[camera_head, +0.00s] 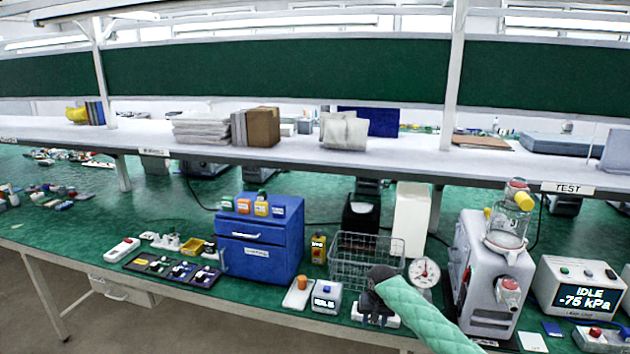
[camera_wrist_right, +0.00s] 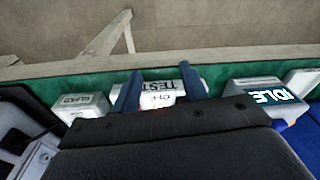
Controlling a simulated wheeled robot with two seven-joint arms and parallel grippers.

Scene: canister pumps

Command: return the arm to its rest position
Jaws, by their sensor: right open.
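My right gripper (camera_head: 375,318) hangs at the front edge of the green bench. Its green-sleeved arm (camera_head: 420,312) comes in from the lower right. In the right wrist view the two fingers (camera_wrist_right: 160,92) stand apart. A white box with a TEST label (camera_wrist_right: 172,87) shows behind and between them, with nothing visibly gripped. I cannot tell whether the fingers touch it. My left gripper is not in view.
A wire basket (camera_head: 365,262) and a dial gauge (camera_head: 424,272) stand close behind the right gripper. A grey pump machine (camera_head: 492,270) is right of the arm. A blue drawer cabinet (camera_head: 260,240) and small display box (camera_head: 326,297) are to the left. A shelf (camera_head: 400,155) crosses above.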

